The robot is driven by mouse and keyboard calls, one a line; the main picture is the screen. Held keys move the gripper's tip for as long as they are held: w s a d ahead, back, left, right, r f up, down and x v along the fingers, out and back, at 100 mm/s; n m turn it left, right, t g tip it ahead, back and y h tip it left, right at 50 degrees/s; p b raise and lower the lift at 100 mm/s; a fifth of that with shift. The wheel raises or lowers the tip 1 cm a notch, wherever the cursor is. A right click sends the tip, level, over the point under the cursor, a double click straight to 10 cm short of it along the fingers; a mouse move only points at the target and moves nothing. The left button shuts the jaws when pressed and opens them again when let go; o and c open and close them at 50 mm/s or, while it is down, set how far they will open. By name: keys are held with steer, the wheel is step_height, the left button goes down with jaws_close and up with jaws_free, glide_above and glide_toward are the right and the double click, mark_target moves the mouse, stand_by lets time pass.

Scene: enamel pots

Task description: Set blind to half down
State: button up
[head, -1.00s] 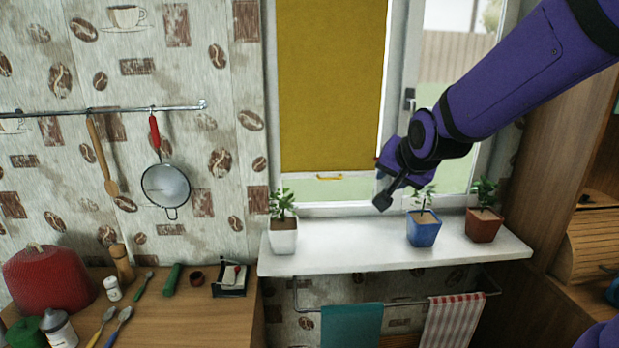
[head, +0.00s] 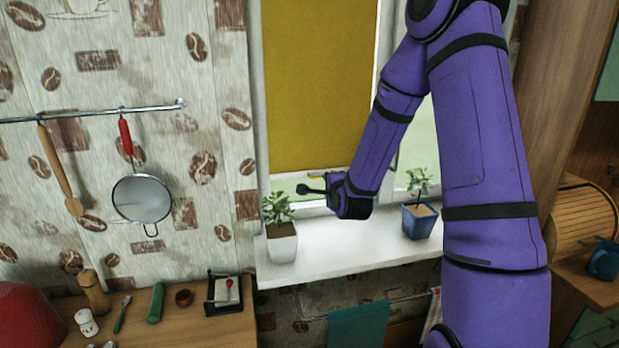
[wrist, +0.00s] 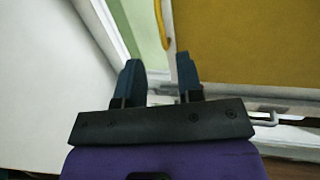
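The mustard-yellow blind (head: 320,85) hangs down most of the window in the head view, its lower edge above the sill. A small yellow-orange handle (head: 317,176) is at its bottom, partly hidden by my gripper. My gripper (head: 303,189) is just below and in front of the handle, pointing left. In the wrist view, the two dark fingers (wrist: 158,62) are apart with nothing between them. The yellow handle (wrist: 160,24) shows just beyond the fingertips, in line with the gap. The blind (wrist: 255,40) fills the upper right there.
A white sill (head: 335,250) runs under the window. A plant in a white pot (head: 282,243) stands left of my gripper, and one in a blue pot (head: 419,221) to its right. My arm covers the right of the window. A sieve (head: 142,199) hangs left on a rail.

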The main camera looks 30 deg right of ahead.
mark_target(320, 177)
steer(key=x, duration=1.1)
steer(key=shift+s, duration=0.1)
jaws_close()
